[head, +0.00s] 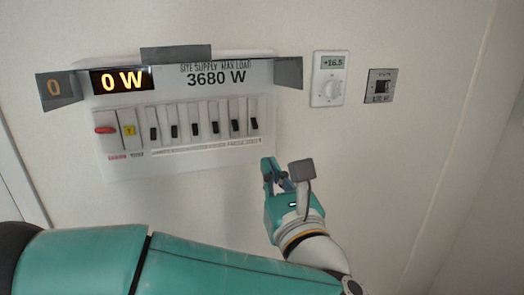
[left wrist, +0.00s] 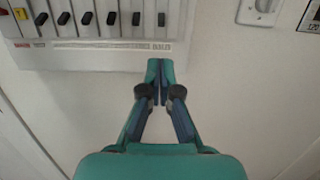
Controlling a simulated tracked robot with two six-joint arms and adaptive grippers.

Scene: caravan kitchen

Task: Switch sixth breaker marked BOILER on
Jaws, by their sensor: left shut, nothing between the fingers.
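The breaker panel (head: 190,165) is a white box on the wall with a row of black levers. The sixth breaker (head: 254,123) is the rightmost lever. Its black lever sits in the lower part of its slot, like the others. It also shows in the left wrist view (left wrist: 161,19), above small print that seems to read BOILER. My left gripper (head: 271,166) is shut and empty, below and slightly right of that breaker in the head view. My right gripper is not in view.
A red switch (head: 105,130) and a yellow button (head: 129,130) sit left of the levers. The display (head: 122,80) reads 0 W. Grey flaps flank the panel top. A thermostat (head: 329,78) and a small grey switch plate (head: 380,86) are to the right. The wall below is bare.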

